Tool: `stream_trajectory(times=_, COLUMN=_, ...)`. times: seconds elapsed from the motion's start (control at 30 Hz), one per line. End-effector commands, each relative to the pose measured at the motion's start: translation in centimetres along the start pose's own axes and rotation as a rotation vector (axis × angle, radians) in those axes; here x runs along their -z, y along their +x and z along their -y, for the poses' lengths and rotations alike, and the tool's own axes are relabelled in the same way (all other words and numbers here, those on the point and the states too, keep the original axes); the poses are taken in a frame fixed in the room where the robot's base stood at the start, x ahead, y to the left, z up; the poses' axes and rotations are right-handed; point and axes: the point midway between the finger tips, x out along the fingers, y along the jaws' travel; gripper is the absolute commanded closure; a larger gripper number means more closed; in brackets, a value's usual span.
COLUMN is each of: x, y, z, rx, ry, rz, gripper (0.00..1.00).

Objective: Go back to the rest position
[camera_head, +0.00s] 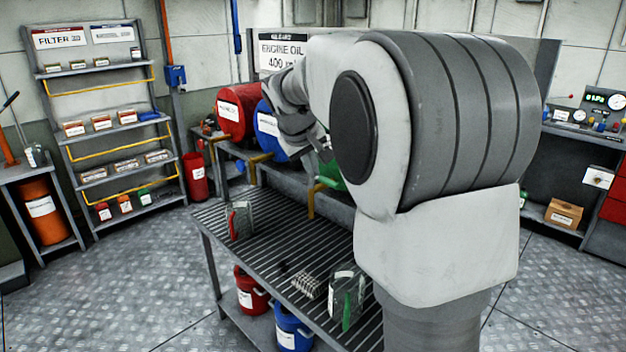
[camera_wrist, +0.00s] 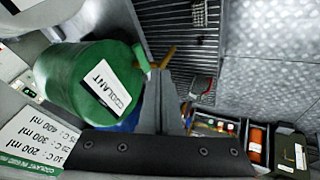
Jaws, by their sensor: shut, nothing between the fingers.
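My arm fills the middle and right of the head view and hides much behind it. My gripper (camera_head: 324,149) is at the far end of the arm, small and partly hidden, above the back of the slatted table near the drums. In the wrist view my gripper (camera_wrist: 163,98) shows as a grey wedge, shut and empty. It overlaps a green coolant drum (camera_wrist: 72,78) in that view; I cannot tell whether they touch. The green drum also shows a little in the head view (camera_head: 331,176).
The slatted table (camera_head: 275,240) bears a red-marked container (camera_head: 240,221), a green-marked container (camera_head: 346,297) and a small ribbed part (camera_head: 308,285). Red (camera_head: 237,111) and blue (camera_head: 268,130) drums lie behind. A shelf rack (camera_head: 108,125) stands left. Floor at left is clear.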

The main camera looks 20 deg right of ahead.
Motion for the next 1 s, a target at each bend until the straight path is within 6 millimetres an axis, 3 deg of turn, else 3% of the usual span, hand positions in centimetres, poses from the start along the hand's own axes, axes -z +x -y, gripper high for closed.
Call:
stream_trajectory(times=0.2, x=-0.2, y=-3.5, z=-0.2, rx=0.0, ry=-0.002, rz=-0.002, gripper=1.0)
stream_trajectory(times=0.57, x=-1.0, y=-5.1, z=-0.1, rx=0.01, ry=0.003, rz=-0.003, gripper=1.0)
stream_trajectory(times=0.77, x=-5.6, y=-8.5, z=2.0, rx=0.077, ry=0.034, rz=-0.018, gripper=1.0)
stream_trajectory(times=1.0, x=-13.9, y=-12.2, z=5.9, rx=0.187, ry=0.088, rz=-0.036, gripper=1.0)
